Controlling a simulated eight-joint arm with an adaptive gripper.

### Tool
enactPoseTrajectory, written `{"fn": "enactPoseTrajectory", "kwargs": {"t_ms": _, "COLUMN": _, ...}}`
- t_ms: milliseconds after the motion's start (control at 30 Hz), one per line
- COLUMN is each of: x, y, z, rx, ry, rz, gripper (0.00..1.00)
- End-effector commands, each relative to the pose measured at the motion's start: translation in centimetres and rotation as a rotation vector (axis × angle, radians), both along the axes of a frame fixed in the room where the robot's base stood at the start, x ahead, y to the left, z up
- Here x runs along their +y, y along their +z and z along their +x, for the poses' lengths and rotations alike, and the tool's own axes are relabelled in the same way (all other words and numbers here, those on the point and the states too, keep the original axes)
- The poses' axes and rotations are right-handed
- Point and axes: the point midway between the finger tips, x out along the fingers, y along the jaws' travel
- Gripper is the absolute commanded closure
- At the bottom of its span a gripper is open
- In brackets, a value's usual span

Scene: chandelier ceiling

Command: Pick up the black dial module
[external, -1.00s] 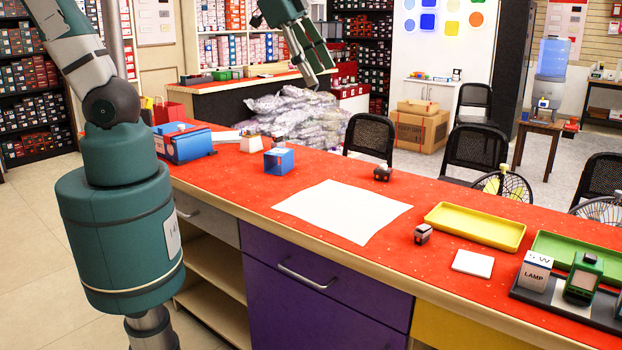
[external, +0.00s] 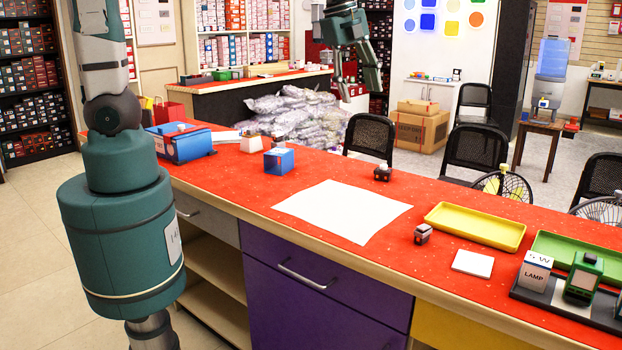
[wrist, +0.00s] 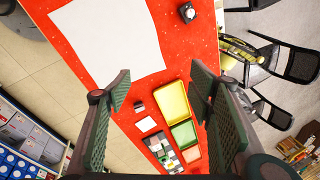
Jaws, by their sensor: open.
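A small black module (external: 382,172) with a pale round top, which looks like the dial module, stands on the red counter by the far right side of a white sheet. It also shows near the top of the wrist view (wrist: 187,12). A second small dark block with a grey top (external: 423,234) stands nearer the front edge; it shows in the wrist view too (wrist: 139,106). My gripper (external: 358,92) is high above the counter, pointing down, with its fingers spread and nothing between them. The wrist view shows both fingers (wrist: 160,88) wide apart.
The white sheet (external: 343,211) covers the middle of the counter. A yellow tray (external: 475,226), a green tray (external: 570,252) and a white tile (external: 472,263) lie to the right. A blue cube (external: 279,161) stands left. Black chairs (external: 370,138) stand behind the counter.

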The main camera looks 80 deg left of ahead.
Motion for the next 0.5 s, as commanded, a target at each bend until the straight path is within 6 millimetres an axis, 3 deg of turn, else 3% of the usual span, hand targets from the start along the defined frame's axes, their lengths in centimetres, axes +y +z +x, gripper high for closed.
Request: {"fn": "enactPoseTrajectory", "kwargs": {"t_ms": 500, "x": 5.4, "y": -6.6, "z": 6.2, "rx": 0.118, "ry": -0.331, "rz": 0.068, "gripper": 0.48}}
